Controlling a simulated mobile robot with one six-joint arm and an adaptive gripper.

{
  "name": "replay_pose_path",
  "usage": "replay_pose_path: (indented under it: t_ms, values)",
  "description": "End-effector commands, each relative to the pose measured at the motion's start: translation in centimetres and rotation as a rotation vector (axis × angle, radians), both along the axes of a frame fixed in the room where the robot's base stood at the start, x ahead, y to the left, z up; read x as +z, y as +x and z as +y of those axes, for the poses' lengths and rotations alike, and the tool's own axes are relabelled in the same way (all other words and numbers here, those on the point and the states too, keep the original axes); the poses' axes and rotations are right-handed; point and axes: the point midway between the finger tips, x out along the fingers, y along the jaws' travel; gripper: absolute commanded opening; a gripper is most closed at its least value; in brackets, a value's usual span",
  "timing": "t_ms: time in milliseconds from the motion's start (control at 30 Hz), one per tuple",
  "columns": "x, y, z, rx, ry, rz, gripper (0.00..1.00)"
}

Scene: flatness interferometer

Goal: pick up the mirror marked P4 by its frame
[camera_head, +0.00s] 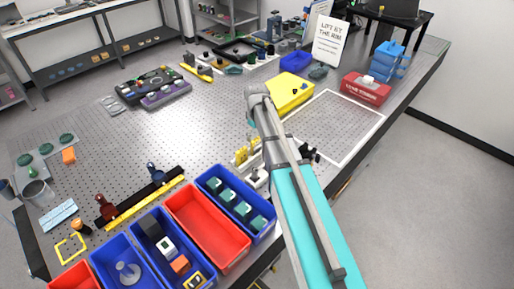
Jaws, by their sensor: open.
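No P4 mark is readable, so I cannot tell which piece is the mirror. Small dark green round pieces (46,148) sit on a pale plate at the left of the perforated table. Several teal pieces (241,208) lie in a blue bin at the front. Another dark teal piece (318,73) lies near the sign at the back. My arm crosses the middle of the view. My gripper (310,154) seems to be the dark part just right of the arm, open and mostly hidden behind it, apart from the left-hand green pieces.
A sign (330,42) reads "LIFT BY THE RIM". A yellow tray (290,102) and a white-outlined area (343,122) lie beside the arm. A red box (366,90) and stacked blue bins (388,62) stand at right. An empty red bin (207,226) is in front. The table's middle-left is clear.

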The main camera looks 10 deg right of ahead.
Motion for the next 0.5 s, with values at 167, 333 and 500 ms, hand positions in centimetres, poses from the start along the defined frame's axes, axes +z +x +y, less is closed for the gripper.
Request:
replay_pose_path:
  t_ms: [167, 333, 500]
  values:
    - [0.0, 0.0, 0.0, -0.001, 0.0, 0.0, 1.0]
    - [-0.4, 0.0, 0.0, -0.001, 0.0, 0.0, 1.0]
    - [-1.4, -0.1, 0.0, -0.001, 0.0, 0.0, 1.0]
